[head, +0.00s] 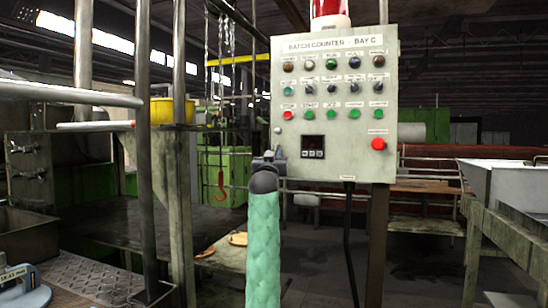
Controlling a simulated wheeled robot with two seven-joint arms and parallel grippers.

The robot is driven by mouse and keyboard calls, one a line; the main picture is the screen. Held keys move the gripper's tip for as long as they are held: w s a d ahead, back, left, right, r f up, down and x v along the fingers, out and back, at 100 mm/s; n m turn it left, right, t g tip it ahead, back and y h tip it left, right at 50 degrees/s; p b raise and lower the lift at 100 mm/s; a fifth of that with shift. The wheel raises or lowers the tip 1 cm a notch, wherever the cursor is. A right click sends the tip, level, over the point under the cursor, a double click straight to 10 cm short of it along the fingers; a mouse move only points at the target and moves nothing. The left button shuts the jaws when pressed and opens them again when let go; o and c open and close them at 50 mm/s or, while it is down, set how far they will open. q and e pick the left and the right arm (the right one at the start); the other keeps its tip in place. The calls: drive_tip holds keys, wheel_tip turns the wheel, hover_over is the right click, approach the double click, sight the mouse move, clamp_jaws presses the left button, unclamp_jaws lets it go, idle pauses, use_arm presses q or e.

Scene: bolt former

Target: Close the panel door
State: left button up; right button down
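The panel door (347,135) is the pale grey front of a control box labelled "BATCH COUNTER - BAY C". It carries rows of buttons and knobs, a small dark display and a red button at the lower right. It faces me and looks flat; I cannot tell whether it is fully shut. My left gripper (267,160) is at the lower left edge of the panel, at the end of my green-sleeved arm. It looks close to that edge, but I cannot tell whether it touches. Its fingers are small and partly hidden by my dark wrist. My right gripper is out of view.
A red beacon (330,12) sits on top of the box. A brown post (377,240) and a black cable (350,235) run down below it. Metal posts and a yellow bowl (172,110) stand left. A grey bin on a bench (510,215) stands right.

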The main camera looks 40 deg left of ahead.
use_arm(q)
drive_tip(key=shift+d+f, duration=0.15)
drive_tip(key=shift+d, duration=0.05)
drive_tip(key=shift+d+f, duration=0.15)
drive_tip(key=shift+d, duration=0.05)
drive_tip(key=v, duration=0.7)
drive_tip(key=shift+s+a+b, duration=0.15)
drive_tip(key=shift+s+b, duration=0.15)
drive_tip(key=shift+s, duration=0.05)
